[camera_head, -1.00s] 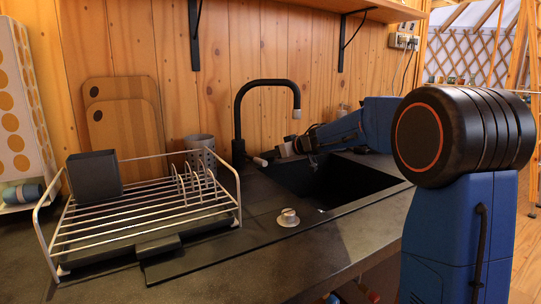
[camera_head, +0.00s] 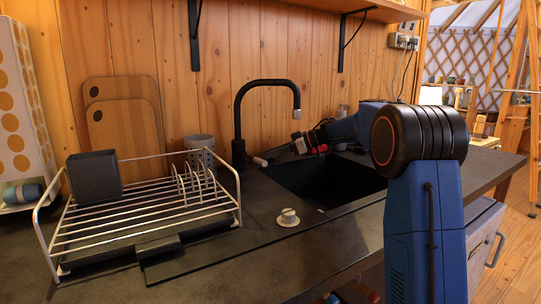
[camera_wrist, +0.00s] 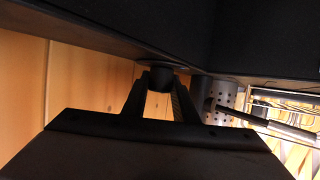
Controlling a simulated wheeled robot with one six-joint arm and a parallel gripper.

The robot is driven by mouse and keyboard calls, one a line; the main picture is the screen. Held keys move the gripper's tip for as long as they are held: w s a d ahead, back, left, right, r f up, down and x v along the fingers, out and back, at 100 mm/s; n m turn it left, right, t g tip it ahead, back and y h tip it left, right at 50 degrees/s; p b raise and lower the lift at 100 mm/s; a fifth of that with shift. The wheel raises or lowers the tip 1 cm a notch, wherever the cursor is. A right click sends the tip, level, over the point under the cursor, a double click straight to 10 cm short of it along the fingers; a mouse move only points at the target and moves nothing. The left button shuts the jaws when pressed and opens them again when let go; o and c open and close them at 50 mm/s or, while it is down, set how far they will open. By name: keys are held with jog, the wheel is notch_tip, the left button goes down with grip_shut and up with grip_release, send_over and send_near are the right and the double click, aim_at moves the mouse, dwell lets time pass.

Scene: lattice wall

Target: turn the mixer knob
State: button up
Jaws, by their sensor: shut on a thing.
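The black faucet (camera_head: 239,120) stands at the back edge of the sink. The mixer knob (camera_wrist: 160,80) shows as a short dark cylinder between my fingertips in the wrist view. My gripper (camera_head: 273,154) reaches in from the right, low by the faucet base, and is shut on the knob. In the wrist view my gripper (camera_wrist: 160,84) has a finger on each side of it. In the head view the grasp is small and dark, and a pale tip shows near it. How far the knob is turned cannot be told.
The black sink (camera_head: 325,185) lies below my gripper. A wire dish rack (camera_head: 150,215) and a perforated cup (camera_head: 199,150) stand left of the faucet. A small pale plug (camera_head: 288,217) lies on the front counter. The wooden wall (camera_head: 270,50) is close behind.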

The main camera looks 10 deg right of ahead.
jog(key=shift+n+g+y, duration=0.4)
jog(key=shift+n+g, duration=0.7)
jog(key=shift+g, duration=0.1)
jog(key=o, duration=1)
jog(key=shift+o, duration=0.2)
jog(key=v, duration=1.7)
jog(key=shift+w+d, duration=0.15)
jog(key=shift+d, duration=0.05)
